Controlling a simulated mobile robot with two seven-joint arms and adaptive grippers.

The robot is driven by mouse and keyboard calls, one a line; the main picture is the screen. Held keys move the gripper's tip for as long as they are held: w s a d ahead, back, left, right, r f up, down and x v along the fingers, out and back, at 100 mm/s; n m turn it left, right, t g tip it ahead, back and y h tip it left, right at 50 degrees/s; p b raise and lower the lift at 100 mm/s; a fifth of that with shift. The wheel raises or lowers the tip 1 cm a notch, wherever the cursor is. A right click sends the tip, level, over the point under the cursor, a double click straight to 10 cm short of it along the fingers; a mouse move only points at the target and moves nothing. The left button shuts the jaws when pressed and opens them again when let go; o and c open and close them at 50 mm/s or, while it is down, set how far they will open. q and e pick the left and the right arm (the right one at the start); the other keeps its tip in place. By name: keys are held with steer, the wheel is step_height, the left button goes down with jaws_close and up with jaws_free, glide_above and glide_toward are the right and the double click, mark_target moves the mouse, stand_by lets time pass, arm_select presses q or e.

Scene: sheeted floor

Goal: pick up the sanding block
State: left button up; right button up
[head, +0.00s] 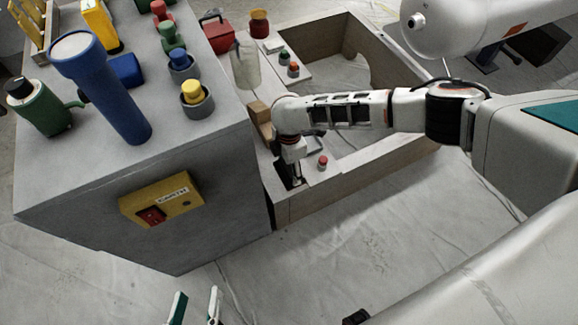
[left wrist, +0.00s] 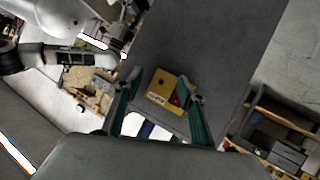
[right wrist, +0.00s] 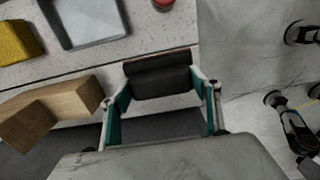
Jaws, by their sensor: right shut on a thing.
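The sanding block (right wrist: 160,80) is a dark, nearly black block with a rounded upper part. In the right wrist view it lies between the two fingers of my right gripper (right wrist: 160,98), which is shut on it. In the head view my right gripper (head: 289,174) points down at the near-left corner of the wooden frame, and the block is mostly hidden there. My left gripper (head: 195,306) is at the bottom edge of the head view, open and empty. In the left wrist view its fingers (left wrist: 158,105) are apart, with the yellow switch box (left wrist: 160,92) beyond them.
Wooden blocks (right wrist: 75,103), a grey tray (right wrist: 88,20) and a yellow block (right wrist: 15,42) lie close by. A red-topped knob (head: 322,162) is to the right. Sheeted floor (head: 330,260) is clear in front.

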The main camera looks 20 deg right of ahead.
steer(key=r+p, duration=0.1)
steer(key=r, duration=0.1)
steer(key=w+r+p, duration=0.1)
steer(key=r, duration=0.5)
steer(key=shift+w+r+p, duration=0.15)
steer(key=shift+r+p, duration=0.05)
steer(key=shift+p, duration=0.2)
arm_select(q)
steer(key=s+a+f+m+g+y+p, duration=0.1)
steer(key=a+f+m+p, duration=0.1)
steer(key=a, duration=0.5)
steer(key=shift+a+f+m+y+p, duration=0.2)
steer(key=shift+a+m+y+p, duration=0.2)
steer(key=shift+m+p, duration=0.65)
arm_select(e)
step_height(320, 180, up, 11)
steer(key=shift+s, duration=0.45)
arm_select(q)
steer(key=shift+s+n, duration=0.1)
steer(key=shift+n, duration=0.15)
